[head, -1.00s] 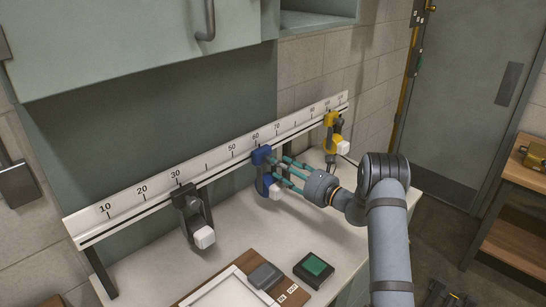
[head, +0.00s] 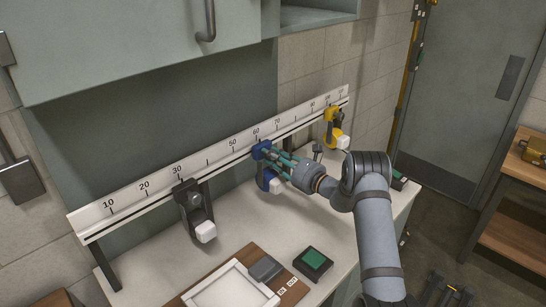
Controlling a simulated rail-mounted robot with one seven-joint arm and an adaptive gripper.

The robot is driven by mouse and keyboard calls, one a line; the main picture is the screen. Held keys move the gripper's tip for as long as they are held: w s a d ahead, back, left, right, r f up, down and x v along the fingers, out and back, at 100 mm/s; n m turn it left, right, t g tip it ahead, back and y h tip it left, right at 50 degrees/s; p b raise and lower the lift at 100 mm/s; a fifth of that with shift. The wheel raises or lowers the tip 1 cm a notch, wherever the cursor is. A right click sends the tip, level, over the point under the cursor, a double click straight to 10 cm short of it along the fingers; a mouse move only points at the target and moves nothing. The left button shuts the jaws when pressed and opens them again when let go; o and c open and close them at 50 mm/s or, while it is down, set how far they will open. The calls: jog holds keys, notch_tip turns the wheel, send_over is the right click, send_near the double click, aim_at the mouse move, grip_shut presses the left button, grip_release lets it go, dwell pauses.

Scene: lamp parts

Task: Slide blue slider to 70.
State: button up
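The blue slider (head: 264,168) hangs on the white numbered rail (head: 145,188), its top at about the 60 mark. It has a pale block at its lower front. My gripper (head: 273,161), with teal fingers, is close in front of the slider's upper body from the right. The fingertips overlap the slider in this view. Whether they touch or grip it, and how far apart they are, I cannot make out. The 70 mark (head: 277,124) is a short way to the right of the slider.
A black slider (head: 192,205) sits near 30 on the left. A yellow slider (head: 330,130) is near the rail's right end. A green-topped box (head: 313,261) and a wooden board with a white frame (head: 185,300) lie on the counter. The rail between blue and yellow looks clear.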

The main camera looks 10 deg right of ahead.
grip_shut()
dwell(0.3)
jog(key=shift+f, duration=0.1)
